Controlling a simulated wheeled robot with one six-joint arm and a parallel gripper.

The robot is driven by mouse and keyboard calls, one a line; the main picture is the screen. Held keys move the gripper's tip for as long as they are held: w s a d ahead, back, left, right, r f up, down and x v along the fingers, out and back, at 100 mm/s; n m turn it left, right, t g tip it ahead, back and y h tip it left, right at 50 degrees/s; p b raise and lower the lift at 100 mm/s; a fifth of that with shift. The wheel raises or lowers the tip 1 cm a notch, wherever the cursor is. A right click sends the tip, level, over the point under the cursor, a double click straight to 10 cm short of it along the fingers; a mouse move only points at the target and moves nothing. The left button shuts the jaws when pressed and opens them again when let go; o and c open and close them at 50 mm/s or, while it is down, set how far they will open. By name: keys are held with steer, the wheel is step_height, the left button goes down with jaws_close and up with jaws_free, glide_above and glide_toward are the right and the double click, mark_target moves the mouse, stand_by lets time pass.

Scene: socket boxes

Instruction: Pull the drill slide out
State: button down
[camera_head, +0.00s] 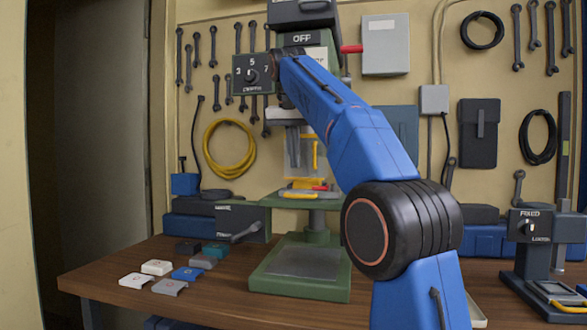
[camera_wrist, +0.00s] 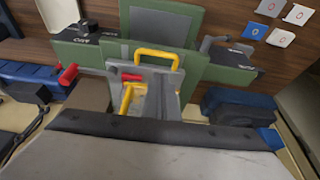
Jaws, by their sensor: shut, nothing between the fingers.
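A green drill press (camera_head: 300,270) stands on the bench. At its work area is a grey plate with a yellow handle (camera_head: 298,194), apparently the drill slide; a red handle (camera_head: 325,187) lies close by. In the wrist view the yellow handle (camera_wrist: 158,56) loops out from the plate, with the red handle (camera_wrist: 130,77) and a yellow lever (camera_wrist: 126,98) beside it.
Small white, grey, blue and dark blocks (camera_head: 187,273) lie on the bench at left. A panel with a grey lever (camera_head: 243,222) stands left of the press. A FIXED/LOOSEN unit (camera_head: 530,227) stands at right. Cables and wrenches hang on the wall. The bench front is clear.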

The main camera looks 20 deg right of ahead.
steer(key=x, duration=0.9)
steer(key=shift+s, duration=0.1)
steer(key=s+a, duration=1)
steer(key=s, duration=0.4)
steer(key=shift+s, duration=0.25)
steer(key=shift+d, duration=0.1)
